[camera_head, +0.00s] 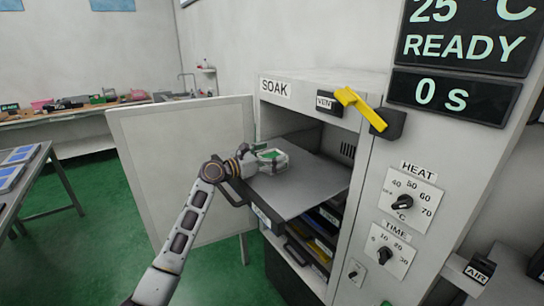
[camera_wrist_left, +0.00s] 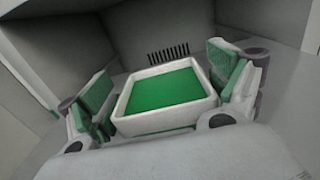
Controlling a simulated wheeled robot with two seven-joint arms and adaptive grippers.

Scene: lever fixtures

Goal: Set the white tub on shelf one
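The white tub (camera_wrist_left: 165,122), square with a green inside, lies between the fingers of my left gripper (camera_wrist_left: 160,85) in the left wrist view. Small gaps show between the finger pads and the tub's sides towards the tips, so the gripper looks open around it. In the head view the left gripper (camera_head: 268,156) is over a grey shelf (camera_head: 312,182) inside the open cabinet, with the tub's green inside (camera_head: 271,154) showing. The tub appears to sit on that shelf; its underside is hidden. My right gripper is out of view.
The cabinet door (camera_head: 180,150) stands open at left. Several lower shelves (camera_head: 318,225) hold coloured items. A yellow lever (camera_head: 360,108) is at the top right, above the heat knob (camera_head: 402,203) and time knob (camera_head: 385,255). The shelf's right part is clear.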

